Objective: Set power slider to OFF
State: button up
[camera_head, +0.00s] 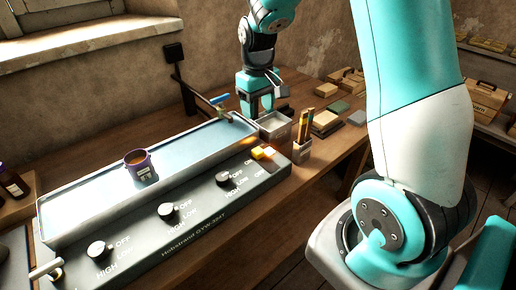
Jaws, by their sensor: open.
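The long grey appliance (190,243) lies on the wooden bench, with a shallow metal basin along its top. The power slider (264,153) is a small glowing orange-yellow part at the right end of its front panel. Small ON and OFF labels sit beside it; its exact setting is too small to tell. My gripper (257,112) is open and points down beyond the slider, near the basin's far right end, apart from the slider. Its fingertips are partly hidden close to a metal box.
A blue-handled valve (219,101) is at the back. The open metal box (275,126) and a holder with sticks (302,150) stand right of the slider.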

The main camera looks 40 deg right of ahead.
aim_at(258, 150)
notch_tip(258, 150, down, 15)
jog(key=shift+r+p, duration=0.1)
jog(key=shift+p, duration=0.8)
